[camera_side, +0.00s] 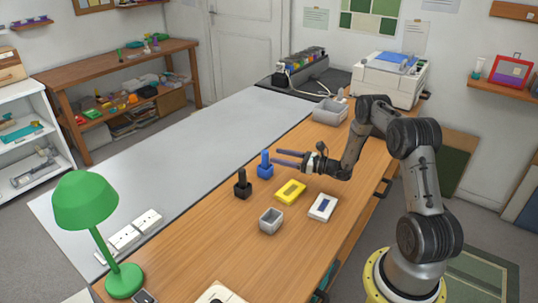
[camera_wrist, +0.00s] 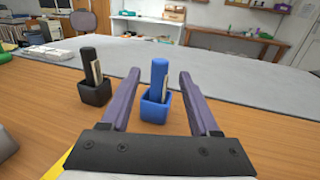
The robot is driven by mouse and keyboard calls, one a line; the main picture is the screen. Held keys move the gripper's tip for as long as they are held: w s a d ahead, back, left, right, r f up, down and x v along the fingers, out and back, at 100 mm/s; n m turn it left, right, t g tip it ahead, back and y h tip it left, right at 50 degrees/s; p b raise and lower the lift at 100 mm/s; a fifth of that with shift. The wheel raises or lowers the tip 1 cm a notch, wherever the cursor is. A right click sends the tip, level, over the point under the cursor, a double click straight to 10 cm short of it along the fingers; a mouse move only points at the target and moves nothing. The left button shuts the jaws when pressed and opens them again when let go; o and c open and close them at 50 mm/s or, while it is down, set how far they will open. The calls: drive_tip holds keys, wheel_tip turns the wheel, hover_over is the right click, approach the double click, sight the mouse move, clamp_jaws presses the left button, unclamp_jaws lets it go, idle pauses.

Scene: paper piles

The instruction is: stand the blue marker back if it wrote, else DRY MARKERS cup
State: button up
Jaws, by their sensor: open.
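The blue marker (camera_wrist: 159,77) stands upright in a small blue holder (camera_wrist: 155,108), with a pale label strip on its side.
A black marker (camera_side: 242,177) stands in a black holder left of the blue one. A yellow block (camera_side: 290,191) and a white pad with a blue patch (camera_side: 322,207) lie near my arm.

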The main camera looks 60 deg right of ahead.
drive_tip(key=v, duration=0.5)
drive_tip(key=s+a+r+n+g+y, duration=0.25)
drive_tip(key=a+r+n+g, duration=0.45)
drive_tip(key=a, duration=0.5)
drive_tip(key=s+a+r+n+g+y, duration=0.1)
drive_tip(key=a+r+n+g+y, duration=0.3)
drive_tip(key=a+r+n, duration=0.55)
drive_tip(key=s+a+r+n+g+h, duration=0.5)
drive_tip(key=s+a+n, duration=0.45)
drive_tip(key=s, duration=0.45)
drive_tip(key=s+d+r+n+t+h, duration=0.1)
drive_tip(key=s+n+t+h, duration=0.1)
drive_tip(key=s, duration=0.3)
drive_tip(key=s+d+r+n+t+h, duration=0.2)
drive_tip(key=s+n+h, duration=0.2)
drive_tip(key=s+n, duration=0.1)
drive_tip(key=shift+s+r, duration=0.2)
